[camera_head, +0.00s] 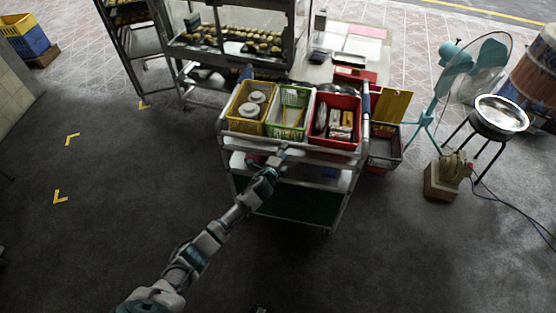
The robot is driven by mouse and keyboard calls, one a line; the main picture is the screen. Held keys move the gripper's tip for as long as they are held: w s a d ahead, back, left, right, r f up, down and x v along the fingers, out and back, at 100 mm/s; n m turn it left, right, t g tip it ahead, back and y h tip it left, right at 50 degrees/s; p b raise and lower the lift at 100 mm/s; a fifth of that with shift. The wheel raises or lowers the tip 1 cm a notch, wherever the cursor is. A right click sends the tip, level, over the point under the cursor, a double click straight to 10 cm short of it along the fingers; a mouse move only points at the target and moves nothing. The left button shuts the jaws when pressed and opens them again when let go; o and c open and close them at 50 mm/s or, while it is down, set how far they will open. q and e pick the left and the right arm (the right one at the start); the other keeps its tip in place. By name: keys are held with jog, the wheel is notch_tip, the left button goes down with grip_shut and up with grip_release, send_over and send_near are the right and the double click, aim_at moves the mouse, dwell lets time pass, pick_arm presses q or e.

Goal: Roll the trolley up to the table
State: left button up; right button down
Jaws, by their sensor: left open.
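The metal trolley (233,140) stands in the middle of the view, with several shelf levels and upright side posts. Its top carries a yellow bin (236,121), a green bin (286,129) and a red bin (337,144). A table (318,73) with a pale top stands just behind the trolley; the bins and trolley hide its near edge, so I cannot tell whether they touch. My left arm reaches up from the bottom, and its open gripper (281,154) is at the trolley's near side, just below the top tray. I cannot tell whether it touches the trolley. My right gripper is not in view.
A glass display case (236,47) of baked goods stands behind the trolley's left. To the right are a dark crate (384,160), a teal fan (455,68) and a metal basin (501,114) on a stand. Dark floor with yellow corner marks (71,138) is free at left.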

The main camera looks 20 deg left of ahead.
pick_arm(q)
jog(key=v, duration=0.5)
jog(key=shift+s+a, duration=0.2)
jog(key=shift+a, duration=0.2)
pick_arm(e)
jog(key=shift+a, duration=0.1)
pick_arm(q)
jog(key=shift+d, duration=0.1)
